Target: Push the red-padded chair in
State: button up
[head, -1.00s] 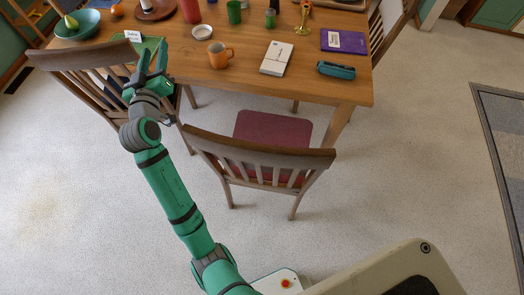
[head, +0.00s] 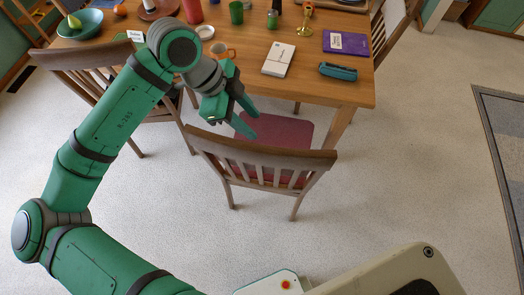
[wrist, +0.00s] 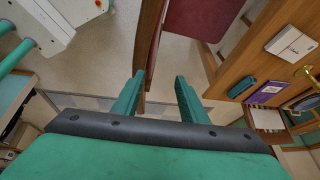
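The red-padded chair (head: 262,152) stands at the near side of the wooden table (head: 345,92), its slatted back toward me. Its red seat (head: 290,130) lies partly under the table edge. My gripper (head: 250,115) is open and empty, above the left part of the seat and near the left end of the backrest. In the wrist view the chair's backrest (wrist: 149,40) and red seat (wrist: 200,18) show ahead of the gripper (wrist: 162,88). The backrest's edge appears between the two fingertips; I cannot tell whether either finger touches it.
Another wooden chair (head: 85,56) stands at the table's left, partly behind my arm. The floor (head: 400,160) right of the chair is clear.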

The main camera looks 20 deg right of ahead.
aim_at(262, 154)
jog(key=shift+s+a+f+m+g+y, duration=0.2)
jog(key=shift+s+a+f+g+y, duration=0.1)
jog(key=shift+s+a, duration=0.25)
jog(key=shift+s+a+f+m+g+y, duration=0.2)
jog(key=shift+s+a+y, duration=0.15)
jog(key=shift+s, duration=0.25)
jog(key=shift+s+f, duration=0.15)
jog(key=shift+f, duration=0.1)
jog(key=x, duration=1)
jog(key=shift+d+f, duration=0.1)
jog(key=shift+d, duration=0.05)
jog(key=shift+c, duration=0.6)
grip_shut()
